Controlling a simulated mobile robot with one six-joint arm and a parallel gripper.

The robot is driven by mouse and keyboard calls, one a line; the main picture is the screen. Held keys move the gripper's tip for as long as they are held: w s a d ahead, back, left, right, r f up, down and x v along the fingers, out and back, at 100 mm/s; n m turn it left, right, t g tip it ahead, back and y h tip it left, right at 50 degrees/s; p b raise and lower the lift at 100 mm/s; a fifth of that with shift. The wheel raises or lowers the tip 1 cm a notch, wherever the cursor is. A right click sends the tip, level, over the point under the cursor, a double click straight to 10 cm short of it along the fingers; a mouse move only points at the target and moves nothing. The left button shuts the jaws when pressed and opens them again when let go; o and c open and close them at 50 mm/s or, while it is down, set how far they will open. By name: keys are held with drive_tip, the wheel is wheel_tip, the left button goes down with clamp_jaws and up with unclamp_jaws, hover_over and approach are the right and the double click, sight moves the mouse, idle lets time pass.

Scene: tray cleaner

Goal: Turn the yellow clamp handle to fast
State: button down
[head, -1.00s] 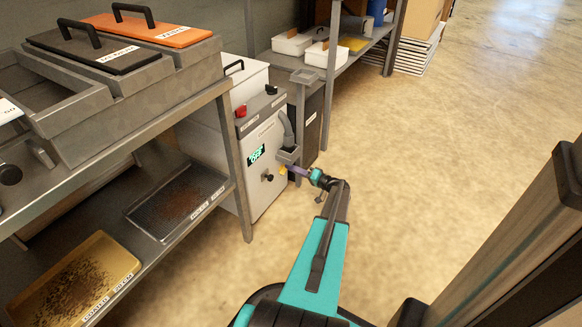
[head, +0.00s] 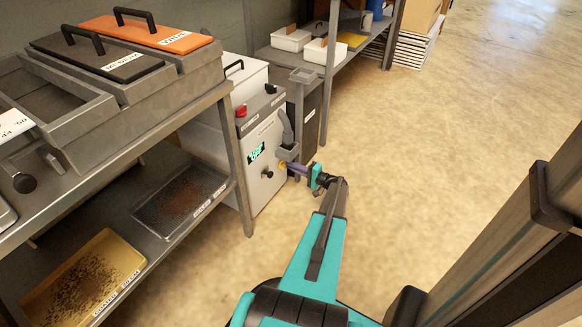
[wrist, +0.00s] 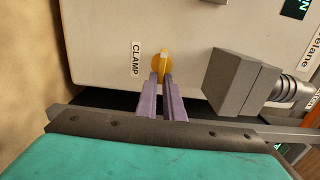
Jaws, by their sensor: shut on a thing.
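The yellow clamp handle (wrist: 161,66) sits on the pale machine front beside a "CLAMP" label (wrist: 136,60) in the wrist view. It also shows in the head view (head: 282,166), small and partly hidden by my gripper. My gripper (wrist: 162,78) has its two purple fingers closed on the near end of the handle. In the head view my gripper (head: 291,168) reaches the machine's right side. The lettering for the handle's positions cannot be read.
A grey block with a ribbed hose (wrist: 240,82) juts out right of the handle in the wrist view. The machine (head: 262,165) has a lit green display (head: 256,151) and a red knob (head: 241,111). A shelf (head: 150,190) with trays stands left. Open floor lies right.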

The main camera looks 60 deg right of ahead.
drive_tip(key=shift+a, duration=0.1)
drive_tip(key=c, duration=1.9)
unclamp_jaws()
drive_tip(key=shift+o, duration=0.2)
drive_tip(key=s+p, duration=0.3)
drive_tip(key=s, duration=1.1)
